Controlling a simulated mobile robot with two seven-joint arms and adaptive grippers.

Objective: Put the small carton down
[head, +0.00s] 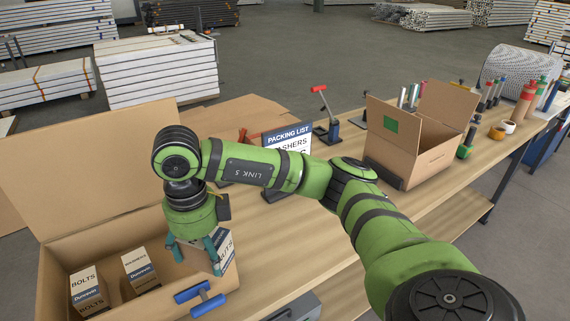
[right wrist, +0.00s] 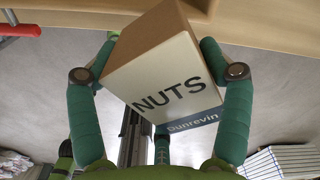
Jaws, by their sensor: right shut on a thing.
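My right gripper (head: 195,255) points down near the right side of the large open cardboard box (head: 50,263). It is shut on a small carton labelled NUTS (right wrist: 165,75), brown with a white and blue label. In the right wrist view the fingers (right wrist: 160,90) grip it from both sides, and it looks tilted. In the head view the held carton (head: 228,250) shows partly behind the fingers; I cannot tell its height above the surface. Two BOLTS or similar cartons (head: 88,290) (head: 140,268) stand inside the large box. My left gripper is not in view.
A packing list sign (head: 287,142) stands behind my right arm. A blue-handled tool (head: 200,297) is by the box's front right. A second open box (head: 405,155), a red-handled clamp (head: 325,115) and bottles (head: 524,102) stand farther along the bench. Bare bench (head: 300,250) lies right of the gripper.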

